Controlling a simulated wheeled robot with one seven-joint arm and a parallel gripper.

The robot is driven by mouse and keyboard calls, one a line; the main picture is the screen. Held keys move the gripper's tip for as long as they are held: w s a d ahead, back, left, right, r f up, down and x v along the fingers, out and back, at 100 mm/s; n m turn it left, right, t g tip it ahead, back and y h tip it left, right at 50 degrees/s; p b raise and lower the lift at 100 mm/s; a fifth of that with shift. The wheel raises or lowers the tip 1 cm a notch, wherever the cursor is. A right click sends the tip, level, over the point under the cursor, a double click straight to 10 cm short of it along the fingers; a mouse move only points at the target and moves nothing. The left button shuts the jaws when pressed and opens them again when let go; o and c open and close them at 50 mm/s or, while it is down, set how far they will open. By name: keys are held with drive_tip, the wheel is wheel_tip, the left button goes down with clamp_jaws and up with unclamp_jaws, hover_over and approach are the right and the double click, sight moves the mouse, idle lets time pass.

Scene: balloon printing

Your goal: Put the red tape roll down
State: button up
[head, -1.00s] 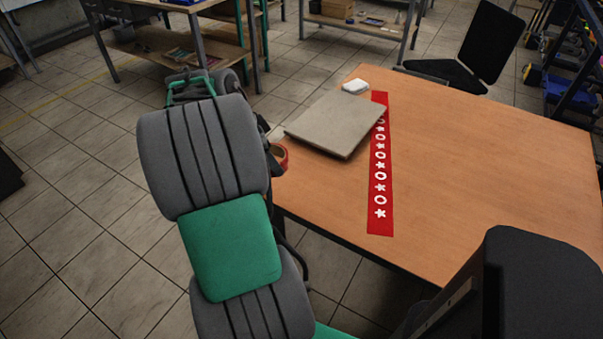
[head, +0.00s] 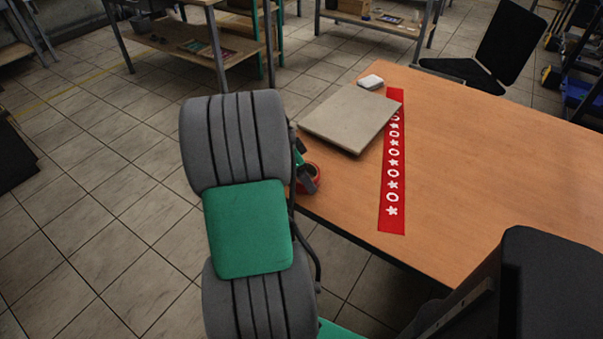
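The red tape roll (head: 314,172) shows at the left edge of the orange-brown table (head: 470,170), to the right of my arm. My gripper (head: 307,180) is at the roll, and its dark finger overlaps the roll's near side. Most of the gripper is hidden behind my grey and green arm. The finger looks closed on the roll's wall, but the far finger is hidden. I cannot tell whether the roll touches the tabletop or hangs just above it.
A grey flat board (head: 350,118) lies on the table behind the roll. A red strip with white stars and rings (head: 393,170) lies to its right, and a small white block (head: 370,82) behind it. A black chair (head: 500,50) stands at the back. The table's right side is clear.

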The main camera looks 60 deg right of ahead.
drive_tip(key=shift+o, duration=1.1)
drive_tip(key=shift+r, duration=0.3)
drive_tip(key=p+v, duration=0.2)
drive_tip(key=v, duration=1)
drive_tip(key=w+a+n+t, duration=0.2)
drive_tip(key=w+a+n, duration=0.6)
drive_tip(key=a, duration=0.2)
drive_tip(key=a+f+n+t+y, duration=0.1)
drive_tip(key=a+f+n, duration=0.1)
drive_tip(key=a+n, duration=0.7)
drive_tip(key=a+f+n+t+y, duration=0.1)
drive_tip(key=a+n, duration=0.8)
drive_tip(key=a, duration=1.2)
drive_tip(key=shift+s+f+t+y, duration=0.3)
drive_tip(key=shift+f+t+y, duration=0.1)
drive_tip(key=shift+f+y, duration=0.45)
